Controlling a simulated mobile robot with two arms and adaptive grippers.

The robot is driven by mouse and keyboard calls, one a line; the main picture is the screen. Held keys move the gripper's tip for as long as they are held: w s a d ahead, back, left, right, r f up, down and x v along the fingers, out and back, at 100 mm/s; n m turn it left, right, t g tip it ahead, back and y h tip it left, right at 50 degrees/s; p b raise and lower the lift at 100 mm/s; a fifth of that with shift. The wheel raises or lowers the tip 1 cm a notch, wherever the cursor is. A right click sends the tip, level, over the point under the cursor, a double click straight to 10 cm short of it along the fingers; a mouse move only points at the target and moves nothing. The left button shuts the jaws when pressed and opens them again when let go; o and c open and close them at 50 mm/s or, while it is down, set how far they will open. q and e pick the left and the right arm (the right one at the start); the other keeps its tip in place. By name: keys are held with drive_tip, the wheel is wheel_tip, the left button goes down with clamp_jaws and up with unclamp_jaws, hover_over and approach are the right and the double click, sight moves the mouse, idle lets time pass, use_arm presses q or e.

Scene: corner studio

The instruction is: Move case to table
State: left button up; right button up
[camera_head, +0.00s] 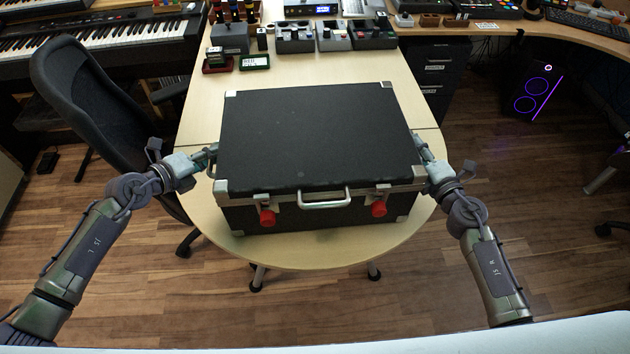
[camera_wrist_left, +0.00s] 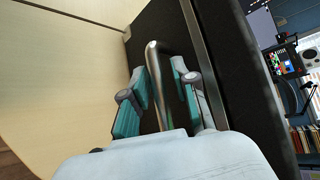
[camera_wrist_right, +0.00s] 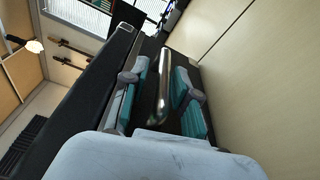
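The large black case (camera_head: 315,140) with metal corners lies flat on the light wooden table (camera_head: 290,250), lid closed, near the rounded front end. Its front has a silver handle (camera_head: 324,201) and two red latch tags. My left gripper (camera_wrist_left: 158,95) is at the case's left side, its fingers on either side of the metal side handle (camera_wrist_left: 156,62), with gaps showing. My right gripper (camera_wrist_right: 160,95) is likewise around the right side handle (camera_wrist_right: 165,72), fingers apart. Both fingertips are partly hidden in the head view.
Audio boxes (camera_head: 335,36) and small devices stand at the table's back. An office chair (camera_head: 95,100) is close on the left, beside my left arm. A drawer cabinet (camera_head: 438,75) and desk (camera_head: 550,32) are at the back right. A strip of table is bare in front of the case.

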use_arm(q)
drive_tip(key=shift+s+r, duration=0.1)
use_arm(e)
drive_tip(key=shift+s+r, duration=0.1)
use_arm(q)
drive_tip(key=shift+s+a, duration=0.15)
drive_tip(key=shift+a, duration=0.05)
use_arm(e)
drive_tip(key=shift+s, duration=0.1)
use_arm(q)
drive_tip(key=v, duration=1.1)
drive_tip(key=shift+s+a+r, duration=0.1)
drive_tip(key=shift+s+r, duration=0.05)
drive_tip(key=shift+s, duration=0.05)
use_arm(e)
drive_tip(key=v, duration=1.1)
drive_tip(key=shift+s+d, duration=0.2)
drive_tip(key=shift+s, duration=0.15)
